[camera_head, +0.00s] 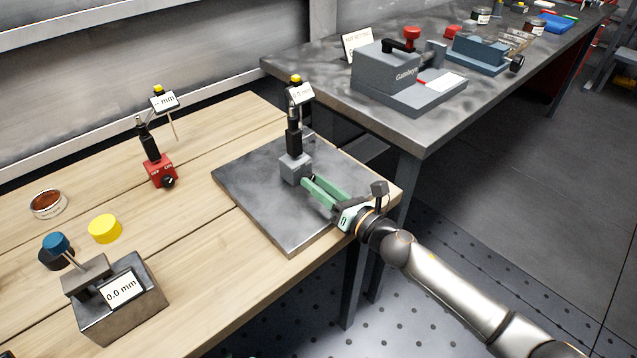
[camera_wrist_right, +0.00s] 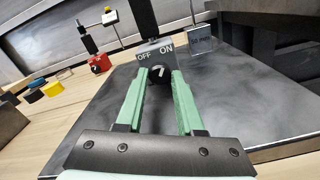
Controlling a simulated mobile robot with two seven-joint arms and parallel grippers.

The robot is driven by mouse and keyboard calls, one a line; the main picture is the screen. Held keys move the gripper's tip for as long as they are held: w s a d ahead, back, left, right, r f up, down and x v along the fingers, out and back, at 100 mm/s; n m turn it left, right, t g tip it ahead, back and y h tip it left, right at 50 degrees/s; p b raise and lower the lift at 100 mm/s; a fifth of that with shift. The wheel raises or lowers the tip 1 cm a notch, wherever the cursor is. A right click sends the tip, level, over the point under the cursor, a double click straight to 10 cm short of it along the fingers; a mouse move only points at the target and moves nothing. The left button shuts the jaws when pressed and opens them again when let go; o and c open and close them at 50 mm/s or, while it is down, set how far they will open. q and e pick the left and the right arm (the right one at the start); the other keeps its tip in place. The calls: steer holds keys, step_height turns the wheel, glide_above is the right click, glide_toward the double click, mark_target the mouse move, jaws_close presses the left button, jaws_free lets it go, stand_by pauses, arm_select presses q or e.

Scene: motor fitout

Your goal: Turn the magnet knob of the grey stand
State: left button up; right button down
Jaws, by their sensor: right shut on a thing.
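The grey stand (camera_head: 294,167) stands upright on a dark metal plate (camera_head: 262,215), with a black post and a small display on top. Its front face (camera_wrist_right: 155,54) carries the words OFF on the left and ON on the right in the right wrist view. The black magnet knob (camera_wrist_right: 160,74) sits below these words, with a white mark pointing roughly upward. My right gripper (camera_head: 308,185) reaches in from the lower right. The fingers hide the knob in the head view. My left gripper is not in view.
A red stand (camera_head: 161,171) with its own knob stands left on the wooden table. A metal bench (camera_head: 430,125) with grey devices stands behind, to the right.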

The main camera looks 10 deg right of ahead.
steer(key=c, duration=0.5)
jaws_free()
steer(key=v, duration=1.2)
steer(key=shift+s+d+b, duration=0.15)
steer(key=shift+s+b, duration=0.05)
steer(key=shift+b, duration=0.15)
